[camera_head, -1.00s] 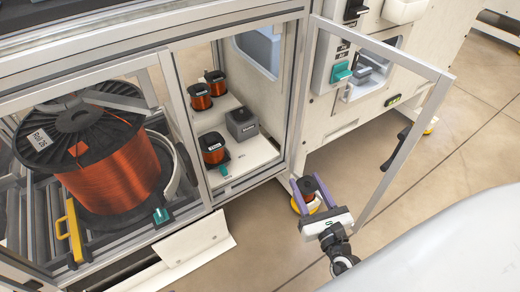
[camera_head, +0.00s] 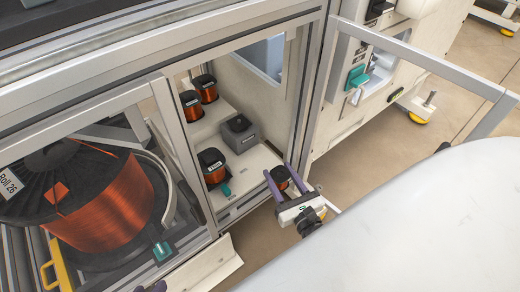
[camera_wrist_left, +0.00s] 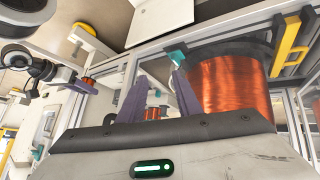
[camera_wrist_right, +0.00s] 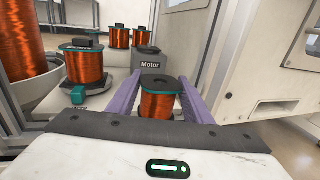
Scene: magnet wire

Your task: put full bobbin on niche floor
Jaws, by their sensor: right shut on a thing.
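My right gripper (camera_head: 283,186) is shut on a copper-wound bobbin (camera_wrist_right: 157,105) with dark end plates. It holds it upright at the front right of the open niche, by the right-hand post. The white niche floor (camera_head: 242,180) carries another copper bobbin (camera_head: 212,166) at the left, and a grey motor box (camera_head: 238,133) behind. Bare floor lies between that bobbin and my gripper. My left gripper is mostly cut off at the bottom of the head view; in the left wrist view it (camera_wrist_left: 157,88) is open, with nothing between its fingers.
Two bobbins (camera_head: 203,88) stand on a raised step at the back of the niche. A large copper roll (camera_head: 100,210) is in the left bay. A teal clip (camera_head: 226,190) sits at the niche's front edge. The open door frame (camera_head: 430,65) extends right.

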